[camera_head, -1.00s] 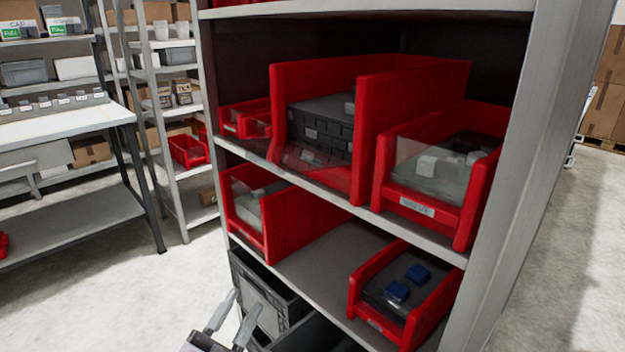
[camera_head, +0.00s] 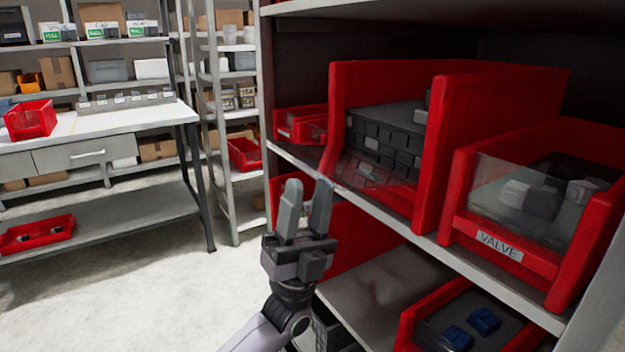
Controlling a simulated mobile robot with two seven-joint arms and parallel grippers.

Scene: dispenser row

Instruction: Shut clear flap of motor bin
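A tall red bin (camera_head: 433,140) stands on the middle shelf and holds dark blocky parts (camera_head: 388,137). Its clear flap (camera_head: 374,178) is tipped down and outward at the front, so the bin's upper front is open. I cannot read a label naming it as the motor bin. My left gripper (camera_head: 306,200) points upward in front of the shelf, left of and below the flap. Its two fingers are apart with nothing between them, and it appears clear of the flap. My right gripper is not in view.
A red bin labelled VALVE (camera_head: 497,246), with a clear front, stands to the right. Small red bins (camera_head: 300,124) sit to the left. The shelf edge (camera_head: 400,226) runs just beyond my gripper. A lower red bin (camera_head: 470,318) holds blue parts. Open floor lies left.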

